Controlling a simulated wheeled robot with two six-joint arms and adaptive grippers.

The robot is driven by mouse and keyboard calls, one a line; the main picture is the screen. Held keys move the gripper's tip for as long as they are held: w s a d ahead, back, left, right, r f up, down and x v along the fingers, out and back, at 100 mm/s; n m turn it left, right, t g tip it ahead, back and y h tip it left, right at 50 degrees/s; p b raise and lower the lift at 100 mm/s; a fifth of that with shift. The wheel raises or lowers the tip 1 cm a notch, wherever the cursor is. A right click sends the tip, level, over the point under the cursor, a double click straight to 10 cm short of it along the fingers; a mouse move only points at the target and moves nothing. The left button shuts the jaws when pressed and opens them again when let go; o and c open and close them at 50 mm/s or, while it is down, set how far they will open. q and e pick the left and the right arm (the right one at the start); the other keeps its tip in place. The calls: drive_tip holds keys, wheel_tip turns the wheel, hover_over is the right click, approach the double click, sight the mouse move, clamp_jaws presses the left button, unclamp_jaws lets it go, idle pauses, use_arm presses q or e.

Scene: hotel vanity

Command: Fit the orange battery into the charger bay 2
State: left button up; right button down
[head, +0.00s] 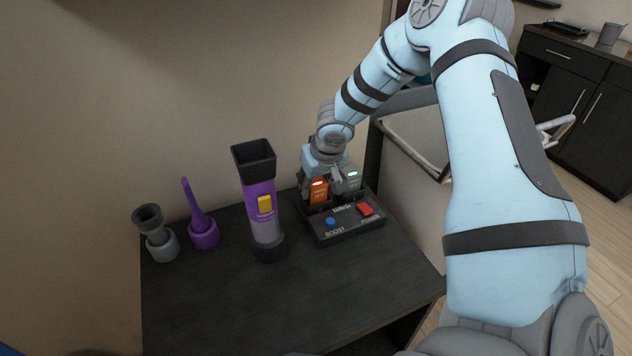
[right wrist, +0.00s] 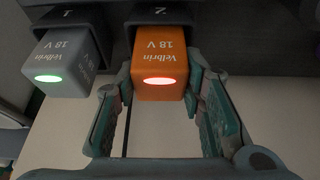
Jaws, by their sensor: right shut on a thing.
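The orange battery (head: 318,191) stands upright at the charger bay marked 2, with its inner end inside the dark bay mouth. In the right wrist view the orange battery (right wrist: 160,65) shows a lit red light; how deep it sits is hard to tell. A grey battery (right wrist: 62,63) with a green light sits in bay 1 beside it. The black charger (head: 340,225) has a blue button and a red switch on its front. My right gripper (right wrist: 161,95) is shut on the orange battery, one finger on each side. My left gripper is not in view.
A purple and grey flashlight-like vacuum body (head: 262,215) stands left of the charger. A purple nozzle (head: 203,230) and a grey nozzle (head: 160,240) stand further left. The front of the dark tabletop (head: 270,300) is clear. A wall rises behind.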

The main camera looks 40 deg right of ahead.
drive_tip(key=shift+s+f, duration=0.1)
drive_tip(key=shift+f, duration=0.15)
drive_tip(key=c, duration=1)
unclamp_jaws()
drive_tip(key=shift+o, duration=0.2)
drive_tip(key=v, duration=1.2)
